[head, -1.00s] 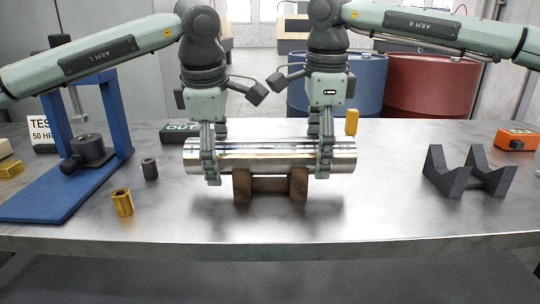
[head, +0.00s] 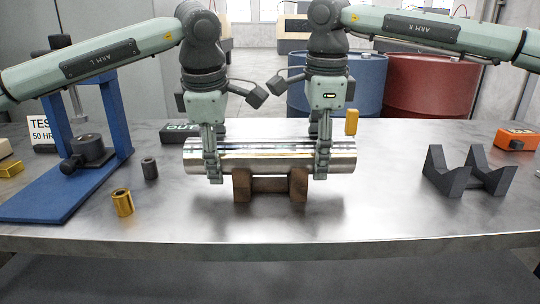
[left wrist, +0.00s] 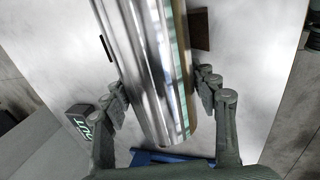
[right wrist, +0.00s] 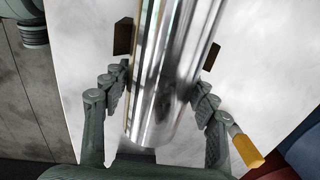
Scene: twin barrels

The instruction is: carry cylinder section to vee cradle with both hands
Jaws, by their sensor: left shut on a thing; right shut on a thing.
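The cylinder section (head: 262,156) is a shiny metal tube lying level across a brown wooden stand (head: 270,186) in the head view. My left gripper (head: 213,165) is shut on its left end, and my right gripper (head: 322,160) is shut on its right end. The left wrist view shows the cylinder (left wrist: 150,60) between the left fingers, and the right wrist view shows the cylinder (right wrist: 170,80) between the right fingers. The dark grey vee cradle (head: 468,172) stands empty on the table to the right, apart from the cylinder.
A blue press frame (head: 60,190) stands at the left. A brass bushing (head: 122,203) and a dark bushing (head: 149,168) stand beside it. A yellow block (head: 352,121) is behind the cylinder's right end. An orange box (head: 516,139) lies at the right. The table (head: 390,215) is clear between stand and cradle.

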